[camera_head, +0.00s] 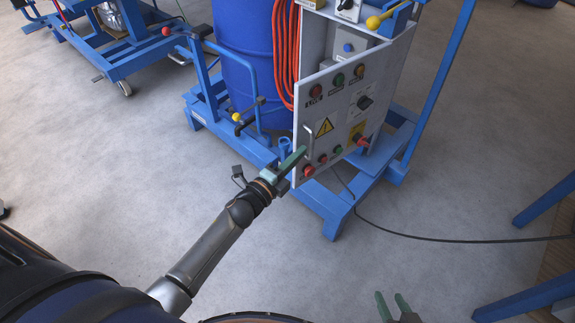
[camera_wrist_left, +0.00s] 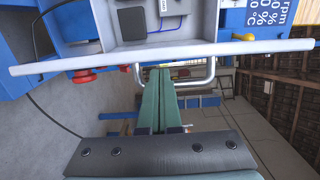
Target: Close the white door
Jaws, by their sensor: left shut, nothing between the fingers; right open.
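The white door (camera_head: 335,112) stands ajar on the control cabinet, its face carrying several buttons, knobs and a yellow warning triangle. Grey boxes inside show behind its upper edge. A metal handle (camera_head: 308,141) is near the door's left edge. My left gripper (camera_head: 300,153) is shut and empty, its green fingertips at the handle. In the left wrist view, the shut fingers (camera_wrist_left: 161,72) overlap the handle (camera_wrist_left: 203,83) close to the door's edge (camera_wrist_left: 240,49); I cannot tell if they touch. My right gripper (camera_head: 393,300) is open and empty at the bottom, away from the door.
The cabinet sits on a blue wheeled frame (camera_head: 335,205) with a blue drum (camera_head: 245,65) and orange hose (camera_head: 286,50) on the left. A black cable (camera_head: 430,237) crosses the floor to the right. Blue legs (camera_head: 545,205) stand at the right. Grey floor (camera_head: 130,165) is clear at left.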

